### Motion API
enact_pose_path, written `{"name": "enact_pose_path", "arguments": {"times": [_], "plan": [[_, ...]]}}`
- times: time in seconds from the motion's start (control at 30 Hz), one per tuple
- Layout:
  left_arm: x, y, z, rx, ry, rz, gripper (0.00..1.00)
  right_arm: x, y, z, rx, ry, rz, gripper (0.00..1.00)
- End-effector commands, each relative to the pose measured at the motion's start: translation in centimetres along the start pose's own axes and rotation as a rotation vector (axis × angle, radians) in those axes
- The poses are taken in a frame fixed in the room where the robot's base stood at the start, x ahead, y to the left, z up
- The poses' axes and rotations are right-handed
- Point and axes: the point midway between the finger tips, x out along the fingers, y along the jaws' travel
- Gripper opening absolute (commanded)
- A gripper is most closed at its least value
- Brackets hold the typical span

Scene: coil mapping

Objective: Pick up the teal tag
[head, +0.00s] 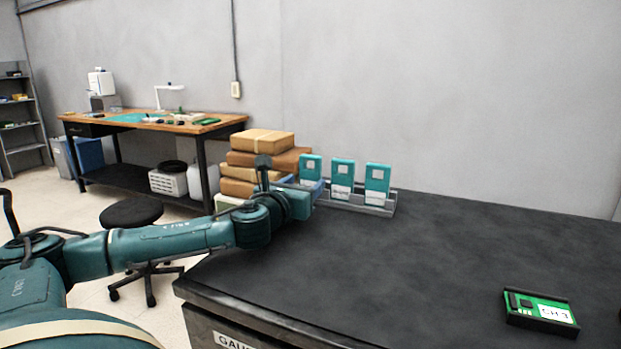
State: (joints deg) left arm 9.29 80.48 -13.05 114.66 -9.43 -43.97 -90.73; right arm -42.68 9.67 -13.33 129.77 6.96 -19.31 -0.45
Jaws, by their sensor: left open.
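Three teal tags stand upright in a grey rack (372,209) at the back left of the dark table: a left tag (311,167), a middle tag (342,175) and a right tag (377,181). Each has a pale square and a white label area; the left one's lower part is hidden. My left arm reaches in from the left, and my left gripper (316,188) is open at the rack's left end, in front of the left tag's lower part. Its fingers are small here, and I cannot tell whether they touch the tag. My right gripper is not in view.
A green circuit board in a black holder (540,311), labelled "CH 3", lies at the table's right front. Stacked brown parcels (262,142) stand behind my left wrist. The table's middle (400,260) is clear. A stool (131,213) and a workbench (150,124) are farther left.

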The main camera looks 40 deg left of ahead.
Motion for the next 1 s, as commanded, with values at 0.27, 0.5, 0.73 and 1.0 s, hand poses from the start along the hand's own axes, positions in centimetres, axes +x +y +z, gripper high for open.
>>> {"name": "enact_pose_path", "arguments": {"times": [0.27,0.5,0.73,1.0], "plan": [[2.1,0.0,0.1,0.0,0.0,0.002,0.56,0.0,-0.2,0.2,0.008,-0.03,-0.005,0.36],[2.1,0.0,0.0,0.004,0.001,0.001,0.56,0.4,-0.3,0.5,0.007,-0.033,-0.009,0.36],[2.1,0.0,0.0,0.003,0.001,0.001,0.39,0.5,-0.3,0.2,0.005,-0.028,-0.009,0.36],[2.1,0.0,0.1,0.003,0.0,0.001,0.23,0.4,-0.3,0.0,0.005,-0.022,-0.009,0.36]]}}
